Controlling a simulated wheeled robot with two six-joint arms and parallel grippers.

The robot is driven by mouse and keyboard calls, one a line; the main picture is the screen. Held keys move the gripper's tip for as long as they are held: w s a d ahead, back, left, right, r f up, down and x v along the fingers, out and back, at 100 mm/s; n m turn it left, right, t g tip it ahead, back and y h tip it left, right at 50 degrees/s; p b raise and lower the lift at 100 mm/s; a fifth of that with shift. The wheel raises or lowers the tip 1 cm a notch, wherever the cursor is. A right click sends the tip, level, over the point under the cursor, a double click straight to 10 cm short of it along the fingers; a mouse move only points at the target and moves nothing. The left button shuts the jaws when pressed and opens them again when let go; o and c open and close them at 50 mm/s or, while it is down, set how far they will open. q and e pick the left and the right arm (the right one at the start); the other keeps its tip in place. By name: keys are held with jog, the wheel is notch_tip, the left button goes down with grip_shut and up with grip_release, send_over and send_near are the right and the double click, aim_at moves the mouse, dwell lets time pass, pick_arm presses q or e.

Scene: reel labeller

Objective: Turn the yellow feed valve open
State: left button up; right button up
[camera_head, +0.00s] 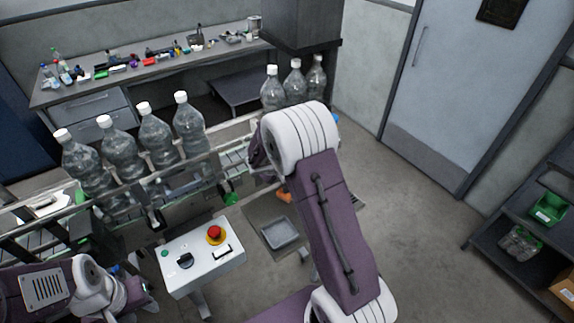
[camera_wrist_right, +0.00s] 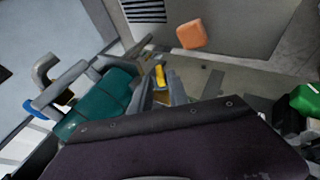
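A small yellow piece (camera_wrist_right: 160,76), which looks like the feed valve's handle, shows in the right wrist view near the tips of my right gripper (camera_wrist_right: 158,88). The two grey fingers stand apart with the yellow piece between or just beyond them; contact cannot be made out. In the head view the valve is not visible, and my right arm's white joint and purple link hide the right gripper. My left gripper (camera_head: 142,294) is low at the left, beside the control box; its fingers are too dark and small to read.
A teal cylinder (camera_wrist_right: 103,103) with grey pipework lies left of the right fingers, and an orange block (camera_wrist_right: 191,33) is beyond. A conveyor carries several clear bottles (camera_head: 156,136). A white control box (camera_head: 203,262) with a red button stands in front. Open floor lies at the right.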

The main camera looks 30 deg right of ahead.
jog(key=x, duration=0.4)
jog(key=shift+w+p, duration=0.1)
jog(key=shift+p, duration=0.25)
jog(key=shift+r, duration=0.1)
grip_shut()
